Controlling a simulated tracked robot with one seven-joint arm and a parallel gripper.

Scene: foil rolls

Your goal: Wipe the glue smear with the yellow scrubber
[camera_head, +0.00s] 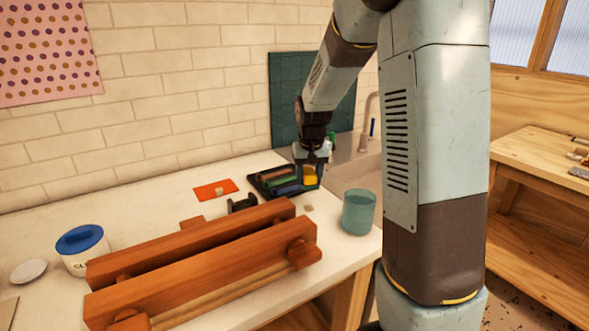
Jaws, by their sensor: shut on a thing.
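The yellow scrubber (310,175) is at the right end of the black tray (262,187), on the far part of the white counter. My gripper (311,164) points down at it from above and is shut on it. I cannot tell whether the scrubber touches the tray or hangs just over it. A small beige patch (308,208) on the counter in front of the tray may be the glue smear; it is too small to be sure.
A wooden press (205,262) fills the counter's front, with a small black stand (242,204) behind it. A teal cup (358,212) stands near the right edge, before the sink.

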